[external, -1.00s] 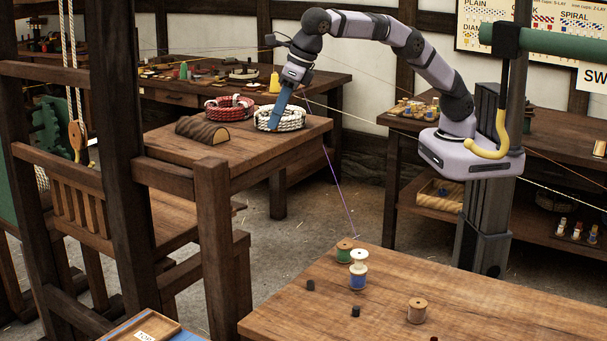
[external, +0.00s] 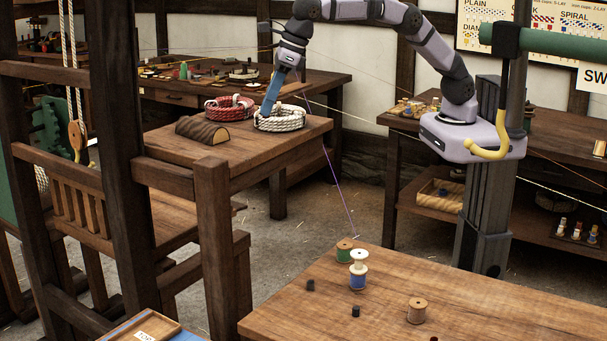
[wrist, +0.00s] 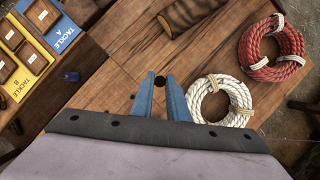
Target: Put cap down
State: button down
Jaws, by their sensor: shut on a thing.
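My gripper (wrist: 160,84) has its two blue fingers close together around a small dark round piece, which looks like the cap (wrist: 160,81), at the fingertips in the wrist view. In the external view my gripper (external: 266,112) points down by the white rope coil (external: 279,118), over the wooden table (external: 240,150). The cap cannot be made out there. In the wrist view the white coil (wrist: 219,100) is just right of the fingers. I cannot tell how high the cap is above the wood.
A red rope coil (wrist: 275,48) and a grooved brown block (wrist: 193,17) lie beyond the fingers. Tackle trays (wrist: 38,50) and a small blue piece (wrist: 71,76) are to the left. The front table (external: 400,280) holds spools and small dark pieces (external: 355,311).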

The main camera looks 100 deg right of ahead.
jog(key=shift+f+p, duration=0.5)
jog(key=shift+f, duration=2.55)
jog(key=shift+f, duration=0.1)
jog(key=c, duration=1.7)
grip_release()
jog(key=b+v, duration=0.2)
jog(key=v, duration=1)
